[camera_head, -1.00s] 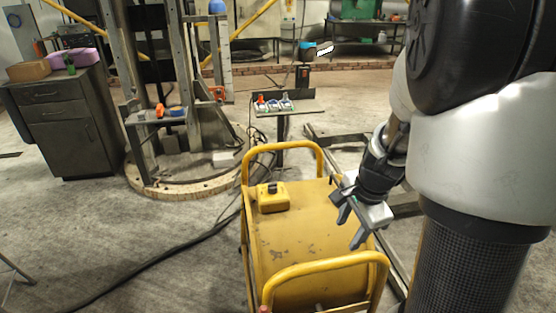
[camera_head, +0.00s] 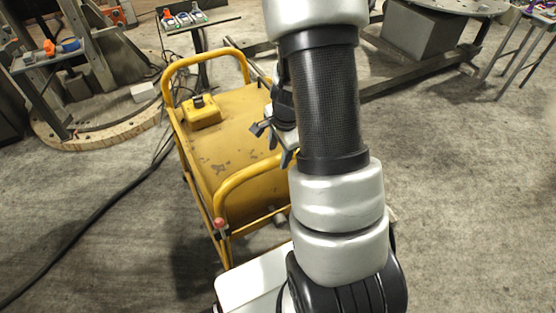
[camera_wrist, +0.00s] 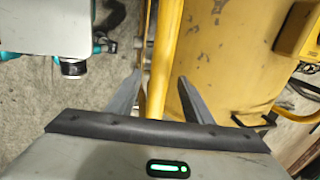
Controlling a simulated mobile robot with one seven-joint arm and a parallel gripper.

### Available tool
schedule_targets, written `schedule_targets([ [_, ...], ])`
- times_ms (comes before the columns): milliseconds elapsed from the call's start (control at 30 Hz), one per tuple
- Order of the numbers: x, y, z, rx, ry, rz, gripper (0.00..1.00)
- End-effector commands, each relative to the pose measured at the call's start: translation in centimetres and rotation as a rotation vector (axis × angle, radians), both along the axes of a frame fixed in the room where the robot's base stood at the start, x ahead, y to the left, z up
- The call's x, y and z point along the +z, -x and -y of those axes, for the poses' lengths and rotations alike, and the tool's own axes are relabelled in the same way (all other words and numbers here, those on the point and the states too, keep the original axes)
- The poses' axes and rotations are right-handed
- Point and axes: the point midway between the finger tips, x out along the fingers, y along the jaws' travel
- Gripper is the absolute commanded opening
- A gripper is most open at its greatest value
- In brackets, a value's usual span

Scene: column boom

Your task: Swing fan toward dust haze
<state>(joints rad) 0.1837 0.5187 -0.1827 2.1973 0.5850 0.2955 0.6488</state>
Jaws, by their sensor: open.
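A yellow drum-shaped machine (camera_head: 235,122) with tube handles stands on the floor; it may be the fan. It also fills the right of the wrist view (camera_wrist: 235,60). A yellow box (camera_head: 203,116) sits on its top. My gripper (camera_head: 272,143) is open and empty at the machine's right side, partly hidden by my arm. In the wrist view, a yellow tube (camera_wrist: 163,60) of the frame runs between the two spread fingers (camera_wrist: 159,78); I cannot tell whether either touches it. I see no dust haze.
A small stand with coloured items (camera_head: 190,20) is behind the machine. A round base (camera_head: 95,130) with steel columns is at left. A dark cable (camera_head: 95,212) crosses the floor. A round metal table (camera_head: 460,6) is at upper right.

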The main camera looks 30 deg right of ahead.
Motion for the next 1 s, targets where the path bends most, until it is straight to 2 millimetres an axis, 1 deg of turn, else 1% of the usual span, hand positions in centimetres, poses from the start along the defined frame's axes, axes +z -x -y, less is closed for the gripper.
schedule_targets([
  [33, -1.0, -0.1, 0.1, -0.002, 0.0, -0.002, 0.46],
  [200, -2.4, -0.4, 0.0, -0.001, 0.0, -0.001, 0.46],
  [533, -2.7, -0.6, 0.0, 0.0, 0.001, 0.001, 0.46],
  [567, -2.7, -0.6, 0.0, 0.0, 0.001, 0.001, 0.45],
  [800, -2.7, -0.5, 0.0, 0.0, 0.0, 0.0, 0.04],
  [833, -2.7, -0.5, 0.0, 0.0, 0.0, 0.0, 0.0],
  [1000, -2.6, -0.6, 0.0, 0.0, 0.0, 0.0, 0.0],
])
